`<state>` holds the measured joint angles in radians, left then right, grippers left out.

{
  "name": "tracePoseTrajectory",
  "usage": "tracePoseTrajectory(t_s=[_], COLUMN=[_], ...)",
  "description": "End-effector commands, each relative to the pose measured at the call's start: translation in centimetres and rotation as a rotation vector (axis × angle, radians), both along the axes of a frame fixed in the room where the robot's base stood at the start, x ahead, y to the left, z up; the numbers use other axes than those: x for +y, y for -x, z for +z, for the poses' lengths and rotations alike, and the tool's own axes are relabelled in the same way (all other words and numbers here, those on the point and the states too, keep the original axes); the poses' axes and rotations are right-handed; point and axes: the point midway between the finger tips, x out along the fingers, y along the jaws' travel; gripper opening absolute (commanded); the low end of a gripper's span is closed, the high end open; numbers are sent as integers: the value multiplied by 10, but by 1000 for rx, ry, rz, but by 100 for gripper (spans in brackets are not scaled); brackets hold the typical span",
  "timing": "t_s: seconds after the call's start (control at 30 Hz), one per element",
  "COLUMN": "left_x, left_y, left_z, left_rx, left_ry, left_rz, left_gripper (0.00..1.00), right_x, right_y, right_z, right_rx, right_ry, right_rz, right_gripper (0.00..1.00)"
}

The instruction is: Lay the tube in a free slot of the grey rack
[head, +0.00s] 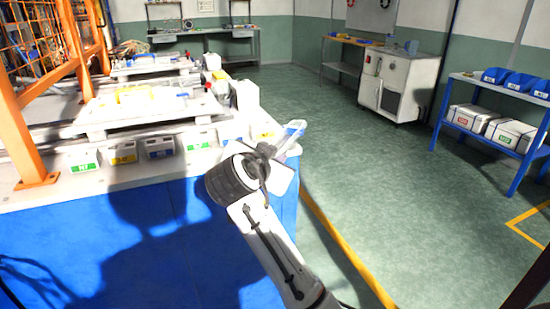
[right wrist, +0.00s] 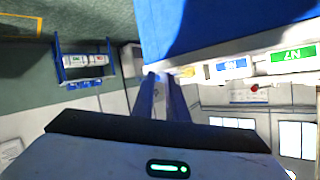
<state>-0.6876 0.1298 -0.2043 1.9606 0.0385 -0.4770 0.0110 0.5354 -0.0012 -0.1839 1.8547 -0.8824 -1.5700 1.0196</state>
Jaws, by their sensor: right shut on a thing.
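My right gripper (head: 268,153) is raised beyond the near right corner of the blue-fronted bench. It also shows in the right wrist view (right wrist: 164,78), where its two narrow fingers are close together. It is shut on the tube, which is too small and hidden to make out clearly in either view. I cannot tell the tube's tilt. I cannot make out the grey rack or its free slots for certain in either view. My left gripper is not in view.
The bench's white top holds pale trays (head: 97,130) and white containers (head: 246,97). Labelled blocks (head: 85,160) line its front edge. A pale-blue clear thing (head: 294,129) shows by the bench corner. An orange frame (head: 22,135) stands left. Green floor (head: 400,200) is open right.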

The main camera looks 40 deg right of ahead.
Motion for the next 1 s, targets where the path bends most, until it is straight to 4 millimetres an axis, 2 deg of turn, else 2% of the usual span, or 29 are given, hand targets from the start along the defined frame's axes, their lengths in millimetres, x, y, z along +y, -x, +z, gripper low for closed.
tracePoseTrajectory(t_s=[0.13, 0.17, 0.27, 0.63, 0.77, 1.0], left_x=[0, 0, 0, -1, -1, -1], left_y=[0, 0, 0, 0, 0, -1], left_z=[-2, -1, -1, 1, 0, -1], left_rx=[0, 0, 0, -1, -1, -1], left_ry=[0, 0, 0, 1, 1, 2], left_rz=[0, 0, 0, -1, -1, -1], left_gripper=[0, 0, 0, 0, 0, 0], right_x=[0, 0, 0, 2, 16, 55], right_y=[0, 0, 0, 1, 11, 42], right_z=[-3, -3, -2, 2, 8, 27], right_rx=[0, 0, 0, -1, -1, -1], right_ry=[0, -1, -1, -1, -3, -4], right_rz=[1, 1, 0, 1, 4, 4], right_gripper=[0, 16, 32, 32, 32, 32])
